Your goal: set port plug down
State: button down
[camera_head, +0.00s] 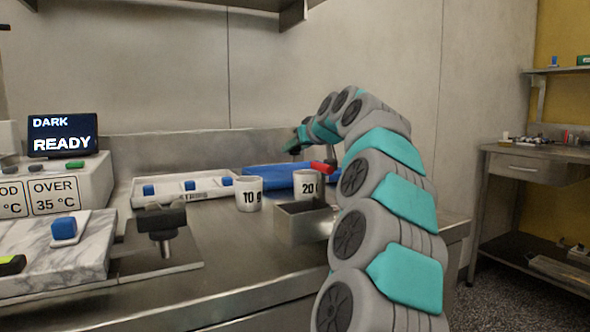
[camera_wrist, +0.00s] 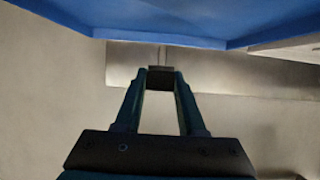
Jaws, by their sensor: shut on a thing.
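My gripper (camera_wrist: 160,84) is shut on a small dark piece (camera_wrist: 160,69), seen between its fingertips in the wrist view. I take this piece to be the port plug, but its shape is mostly hidden. In the head view my arm reaches over the back of the steel counter, and the gripper end (camera_head: 294,146) is small and partly hidden near the blue tray (camera_head: 262,181). The wrist view shows the blue surface (camera_wrist: 160,22) at the top and grey metal below it. I cannot tell whether the plug touches anything.
Cups marked 10 (camera_head: 249,194) and 20 (camera_head: 306,186) stand beside an open metal box (camera_head: 304,225). A red piece (camera_head: 322,167) shows behind the 20 cup. A white tray (camera_head: 177,193) holds blue pieces. A dark-handled tool (camera_head: 162,222) stands at front left. A screen (camera_head: 62,136) reads "DARK READY".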

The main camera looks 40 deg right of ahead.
aim_at(295, 160)
jog(key=shift+f+b, duration=0.85)
jog(key=shift+f, duration=0.85)
jog(key=shift+f, duration=0.1)
jog(key=c, duration=0.5)
grip_release()
jog(key=shift+s+r, duration=0.1)
jog(key=shift+r, duration=0.1)
jog(key=v, duration=1.1)
jog(key=shift+s+r, duration=0.15)
jog(key=shift+s, duration=0.25)
